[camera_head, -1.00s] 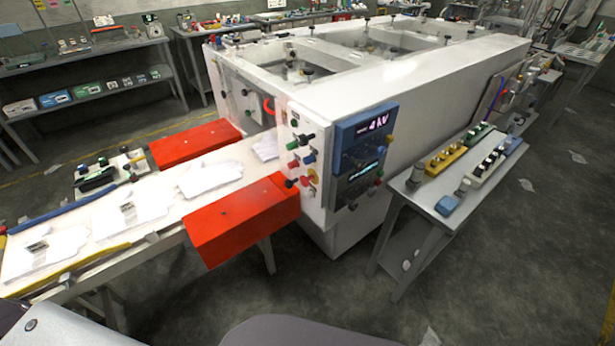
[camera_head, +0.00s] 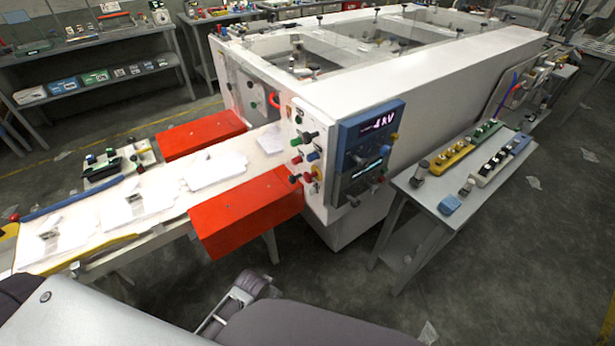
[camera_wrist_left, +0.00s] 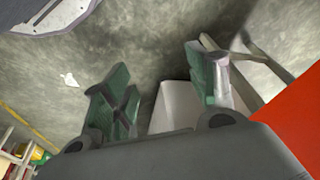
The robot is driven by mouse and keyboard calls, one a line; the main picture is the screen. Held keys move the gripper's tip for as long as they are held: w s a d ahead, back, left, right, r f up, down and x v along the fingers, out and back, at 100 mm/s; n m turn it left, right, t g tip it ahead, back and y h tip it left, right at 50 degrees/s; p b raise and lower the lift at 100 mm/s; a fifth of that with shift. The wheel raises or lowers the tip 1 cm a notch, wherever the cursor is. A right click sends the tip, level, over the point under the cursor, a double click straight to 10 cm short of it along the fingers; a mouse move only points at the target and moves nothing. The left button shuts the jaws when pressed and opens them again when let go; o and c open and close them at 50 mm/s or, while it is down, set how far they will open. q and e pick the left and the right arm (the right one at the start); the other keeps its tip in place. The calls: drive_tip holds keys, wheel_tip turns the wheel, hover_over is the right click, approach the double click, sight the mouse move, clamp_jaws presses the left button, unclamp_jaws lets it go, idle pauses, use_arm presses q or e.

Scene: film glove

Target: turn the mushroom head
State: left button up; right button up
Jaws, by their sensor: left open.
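The control panel (camera_head: 318,150) on the near corner of the white machine carries several coloured knobs and buttons. A red mushroom head (camera_head: 309,178) sits low on it, by a yellow-orange ring. It is small here, and its turn position cannot be read. In the left wrist view, my left gripper (camera_wrist_left: 158,80) is open, its green-grey fingers wide apart over the floor, with no object between the tips. The panel and the mushroom head are not in that view. My right gripper is not in view.
Two red guards flank the conveyor; the near one (camera_head: 245,212) sticks out left of the panel and shows at right in the left wrist view (camera_wrist_left: 295,125). White gloves lie on the conveyor. A side table (camera_head: 425,205) stands right of the panel. Floor in front is clear.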

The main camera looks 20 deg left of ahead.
use_arm(q)
drive_tip(key=w+d+r+m+t+h+p, duration=0.15)
drive_tip(key=w+r, duration=0.25)
drive_tip(key=r, duration=0.4)
drive_tip(key=w+d+r+m+t+h, duration=0.1)
drive_tip(key=w+d+r+t, duration=0.25)
drive_tip(key=r, duration=0.45)
drive_tip(key=w+d+r+m+t+h+p, duration=0.1)
drive_tip(key=w+r+t+h, duration=0.1)
drive_tip(key=w+r, duration=0.4)
drive_tip(key=w+a+r+m+t+h, duration=0.2)
drive_tip(key=w+a+r+t+h, duration=0.2)
drive_tip(key=a+r+h, duration=0.2)
drive_tip(key=a+r, duration=0.2)
drive_tip(key=a, duration=0.1)
drive_tip(key=shift+a+r, duration=0.15)
drive_tip(key=shift+r, duration=0.25)
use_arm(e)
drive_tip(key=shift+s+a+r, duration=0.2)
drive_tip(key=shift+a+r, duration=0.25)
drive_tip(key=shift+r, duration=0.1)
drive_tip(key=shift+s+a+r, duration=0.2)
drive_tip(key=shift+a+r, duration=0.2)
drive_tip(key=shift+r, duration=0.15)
use_arm(q)
drive_tip(key=shift+w, duration=0.1)
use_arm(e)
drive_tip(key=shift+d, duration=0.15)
use_arm(q)
drive_tip(key=shift+w, duration=0.15)
